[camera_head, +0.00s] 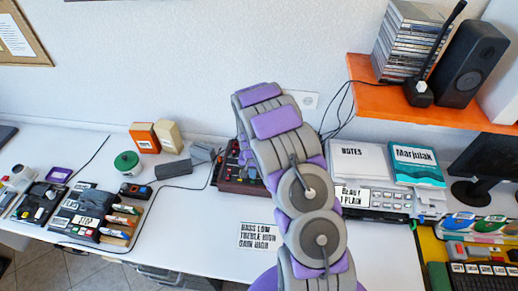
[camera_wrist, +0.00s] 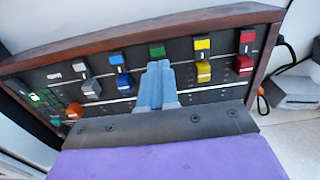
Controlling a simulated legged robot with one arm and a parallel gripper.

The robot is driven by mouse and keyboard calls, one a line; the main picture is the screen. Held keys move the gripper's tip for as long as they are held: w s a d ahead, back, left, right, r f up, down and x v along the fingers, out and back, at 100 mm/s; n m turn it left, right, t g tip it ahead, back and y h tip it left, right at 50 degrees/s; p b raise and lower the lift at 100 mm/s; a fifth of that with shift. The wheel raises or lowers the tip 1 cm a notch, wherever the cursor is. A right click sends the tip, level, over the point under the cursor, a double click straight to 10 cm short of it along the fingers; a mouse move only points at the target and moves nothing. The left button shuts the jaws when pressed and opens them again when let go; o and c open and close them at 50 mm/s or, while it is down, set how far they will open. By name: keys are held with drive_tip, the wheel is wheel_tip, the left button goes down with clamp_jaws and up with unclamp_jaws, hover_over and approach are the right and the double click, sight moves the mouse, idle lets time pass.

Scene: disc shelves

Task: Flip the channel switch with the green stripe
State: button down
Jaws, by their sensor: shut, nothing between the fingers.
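The mixer is a dark panel in a reddish-brown wooden frame (camera_wrist: 150,24). In the wrist view its row of channels carries coloured stripes and matching switch caps: grey, blue, green, yellow and red. The green stripe (camera_wrist: 157,51) is near the middle, between the blue and the yellow ones. My gripper (camera_wrist: 160,68) is shut and empty, its pale blue fingertips just below the green stripe. The fingers cover the switch under that stripe, so its position and any contact are hidden. In the head view the mixer (camera_head: 229,176) is partly behind my arm, and my gripper is hidden.
The yellow switch (camera_wrist: 204,72) and blue switch (camera_wrist: 124,82) flank my fingers closely. A paper note (camera_head: 259,236) lies on the white desk in front of the mixer. Grey blocks (camera_head: 173,171) and a green-lidded jar (camera_head: 127,164) stand left. An orange shelf (camera_head: 430,107) juts out at right.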

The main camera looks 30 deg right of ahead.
drive_tip(key=shift+r+p, duration=0.85)
drive_tip(key=shift+r, duration=2.55)
